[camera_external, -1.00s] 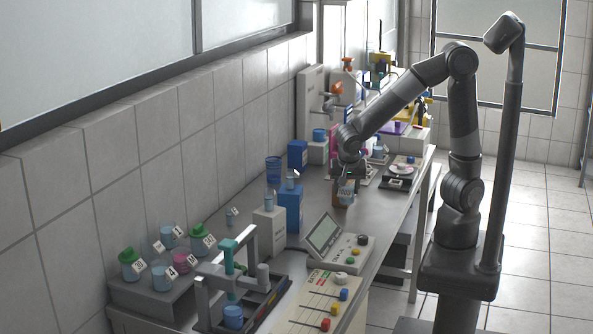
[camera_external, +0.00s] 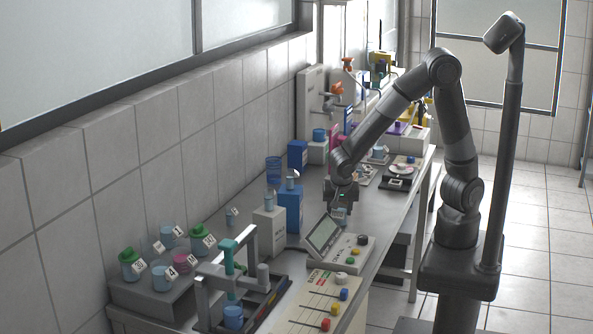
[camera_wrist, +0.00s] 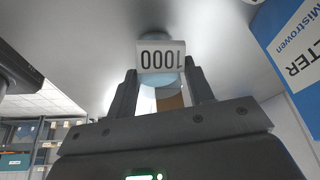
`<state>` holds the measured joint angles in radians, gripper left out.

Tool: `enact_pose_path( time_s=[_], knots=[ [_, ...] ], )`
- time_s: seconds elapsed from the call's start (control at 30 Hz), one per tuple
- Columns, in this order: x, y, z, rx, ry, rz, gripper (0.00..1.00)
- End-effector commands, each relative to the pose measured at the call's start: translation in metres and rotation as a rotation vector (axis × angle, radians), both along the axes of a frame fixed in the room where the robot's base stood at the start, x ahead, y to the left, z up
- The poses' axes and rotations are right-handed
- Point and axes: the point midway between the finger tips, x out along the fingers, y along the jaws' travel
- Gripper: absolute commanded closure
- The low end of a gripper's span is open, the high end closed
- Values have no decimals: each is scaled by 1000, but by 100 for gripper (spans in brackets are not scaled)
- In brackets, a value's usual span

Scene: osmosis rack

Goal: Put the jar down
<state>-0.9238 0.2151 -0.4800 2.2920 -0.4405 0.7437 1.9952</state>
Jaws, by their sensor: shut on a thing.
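The jar (camera_external: 339,216) is a small pale-blue vessel, mostly hidden under my gripper (camera_external: 340,206) in the external view. In the wrist view, the jar (camera_wrist: 160,38) shows a white label reading "1000", upside down, and something brown shows between the fingers. My gripper (camera_wrist: 160,82) is shut on the jar, with one dark finger on each side. The jar is over the grey bench (camera_external: 252,203), behind the console with a screen. I cannot tell whether its base touches the bench.
A sloped console (camera_external: 336,243) stands just in front of the jar. A blue box (camera_external: 289,208) and a white box (camera_external: 268,228) stand to its left. A blue-and-white box (camera_wrist: 292,45) is close at the right in the wrist view. Several labelled jars stand on a grey step (camera_external: 150,296).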

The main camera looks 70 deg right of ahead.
Motion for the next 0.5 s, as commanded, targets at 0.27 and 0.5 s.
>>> enact_pose_path(
  time_s=[0.27,0.5],
  knots=[
    [0,0,-2,0,1,0,38],
    [0,0,-2,0,1,0,31]
  ],
)
